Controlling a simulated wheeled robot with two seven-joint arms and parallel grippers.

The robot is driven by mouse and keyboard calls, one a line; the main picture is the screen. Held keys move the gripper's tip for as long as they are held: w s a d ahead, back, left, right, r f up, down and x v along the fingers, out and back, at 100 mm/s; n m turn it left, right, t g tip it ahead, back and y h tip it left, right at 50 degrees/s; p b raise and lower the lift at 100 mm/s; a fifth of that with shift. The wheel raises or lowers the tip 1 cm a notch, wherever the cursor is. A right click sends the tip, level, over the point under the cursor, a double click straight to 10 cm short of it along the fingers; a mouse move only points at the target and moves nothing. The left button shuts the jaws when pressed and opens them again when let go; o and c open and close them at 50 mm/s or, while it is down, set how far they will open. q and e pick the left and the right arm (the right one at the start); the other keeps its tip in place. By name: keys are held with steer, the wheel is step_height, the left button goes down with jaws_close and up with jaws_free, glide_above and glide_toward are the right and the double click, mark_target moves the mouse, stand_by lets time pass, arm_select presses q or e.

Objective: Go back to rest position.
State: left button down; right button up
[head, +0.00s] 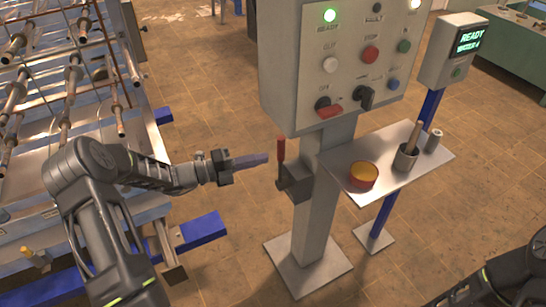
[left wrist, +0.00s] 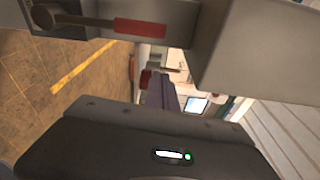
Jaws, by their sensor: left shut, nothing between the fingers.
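My left arm reaches in from the left in the head view. Its gripper (head: 262,159) is shut and empty, with its fingers level and pointing right. The fingertips are a little left of a red-handled lever (head: 281,150) on a grey box (head: 293,184) fixed to the control post (head: 312,215). I see a gap between fingertips and lever. In the left wrist view the shut fingers (left wrist: 162,92) show in the middle, and a red-handled lever (left wrist: 140,27) lies across the top. My right arm shows only at the bottom right corner; its gripper is out of view.
A control panel (head: 291,100) tops the post. A display box (head: 447,58) stands behind. A metal rack (head: 70,120) fills the left. Tiled floor is open behind.

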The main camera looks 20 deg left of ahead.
arm_select(q)
steer(key=shift+s+a, duration=0.35)
steer(key=shift+a, duration=0.1)
stand_by(0.3)
